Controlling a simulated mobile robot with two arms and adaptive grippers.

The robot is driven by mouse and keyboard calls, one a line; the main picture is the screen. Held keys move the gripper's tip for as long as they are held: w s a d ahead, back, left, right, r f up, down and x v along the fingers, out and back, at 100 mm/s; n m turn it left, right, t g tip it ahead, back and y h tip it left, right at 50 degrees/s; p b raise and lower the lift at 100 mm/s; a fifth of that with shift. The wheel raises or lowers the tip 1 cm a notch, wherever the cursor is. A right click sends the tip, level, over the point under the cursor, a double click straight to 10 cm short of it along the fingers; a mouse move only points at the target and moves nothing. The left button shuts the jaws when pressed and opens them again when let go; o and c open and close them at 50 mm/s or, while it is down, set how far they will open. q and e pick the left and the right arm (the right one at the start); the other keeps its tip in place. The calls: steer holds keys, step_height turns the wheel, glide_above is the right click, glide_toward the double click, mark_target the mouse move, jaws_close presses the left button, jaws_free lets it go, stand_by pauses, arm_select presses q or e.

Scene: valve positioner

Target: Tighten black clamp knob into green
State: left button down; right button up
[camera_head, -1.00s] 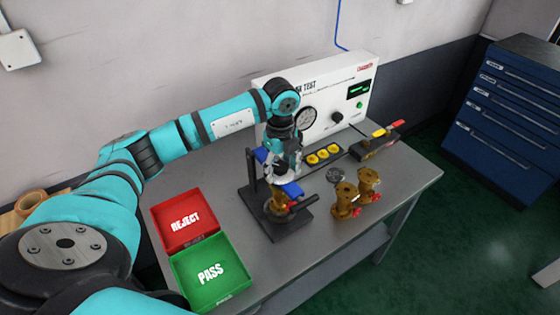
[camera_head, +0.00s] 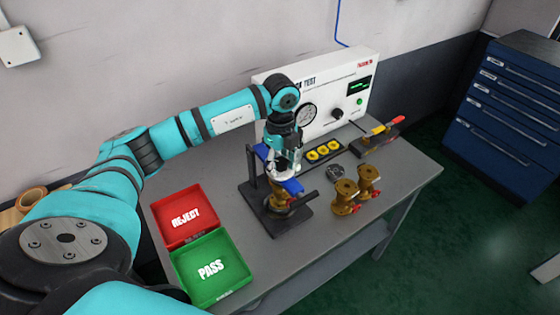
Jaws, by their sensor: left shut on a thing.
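My left gripper (camera_head: 284,172) points down from above onto the middle of the crossbar and is shut on the black clamp knob. The knob itself is hidden by the fingers. No green mark on the clamp can be made out. My right gripper is not in view.
A red REJECT tray (camera_head: 160,215) and a green PASS tray (camera_head: 183,282) lie left of the stand. Brass valves (camera_head: 345,195) stand to its right. A white test panel (camera_head: 372,88) with gauge stands behind. The bench's front right is clear.

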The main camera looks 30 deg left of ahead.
arm_select(q)
steer(key=shift+f+m+b, duration=0.15)
steer(key=shift+m+b, duration=0.3)
steer(key=shift+m, duration=0.65)
steer(key=m+b, duration=0.1)
steer(key=m, duration=0.3)
steer(key=m+b, duration=0.2)
steer(key=m, duration=0.3)
steer(key=shift+s, duration=0.1)
steer(key=m, duration=0.2)
steer(key=shift+m, duration=0.3)
steer(key=c, duration=0.8)
jaws_free()
steer(key=shift+c, duration=0.2)
